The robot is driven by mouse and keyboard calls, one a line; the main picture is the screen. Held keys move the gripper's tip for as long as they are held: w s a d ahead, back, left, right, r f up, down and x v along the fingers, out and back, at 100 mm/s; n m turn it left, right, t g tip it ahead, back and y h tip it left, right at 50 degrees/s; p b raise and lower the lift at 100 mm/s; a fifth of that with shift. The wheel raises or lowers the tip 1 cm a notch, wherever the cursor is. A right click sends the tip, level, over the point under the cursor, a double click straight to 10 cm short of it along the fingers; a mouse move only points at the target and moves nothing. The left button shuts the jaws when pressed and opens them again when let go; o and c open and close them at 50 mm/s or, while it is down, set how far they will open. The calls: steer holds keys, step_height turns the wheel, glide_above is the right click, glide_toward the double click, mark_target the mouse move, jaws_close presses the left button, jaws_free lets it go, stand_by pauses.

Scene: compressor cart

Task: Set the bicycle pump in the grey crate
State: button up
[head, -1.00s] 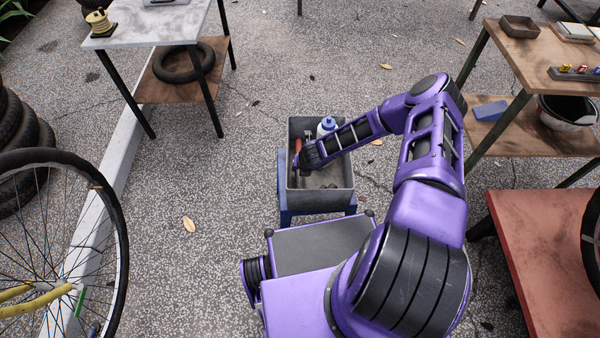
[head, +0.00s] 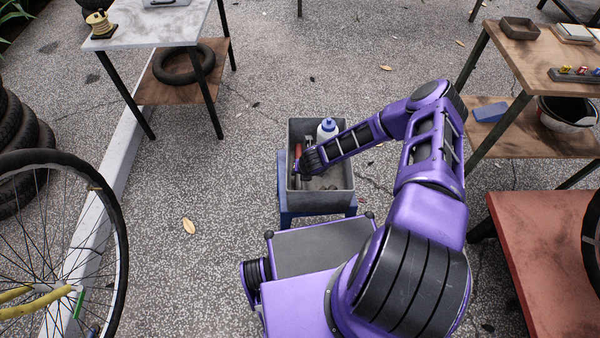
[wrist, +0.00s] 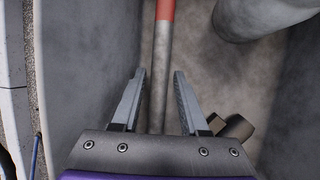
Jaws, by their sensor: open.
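The grey crate (head: 347,198) stands on a blue stool in front of me. The bicycle pump, a slim grey tube with a red section, lies inside the crate along its left side; its red part (head: 298,149) shows in the head view. In the wrist view the pump (wrist: 161,60) runs lengthwise between the two fingers. My gripper (wrist: 160,73) is open and down inside the crate, its fingers on either side of the tube with gaps to it. The pump's near end is hidden behind the gripper body.
A white bottle with a blue cap (head: 327,128) stands in the crate's far part. A small dark object (wrist: 235,127) lies right of the fingers. The crate walls are close around my gripper. A red table (head: 520,250) and wooden table (head: 540,65) stand right; a bicycle wheel stands left.

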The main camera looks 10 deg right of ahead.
steer(key=p+v, duration=0.2)
steer(key=v, duration=0.8)
steer(key=shift+r, duration=0.2)
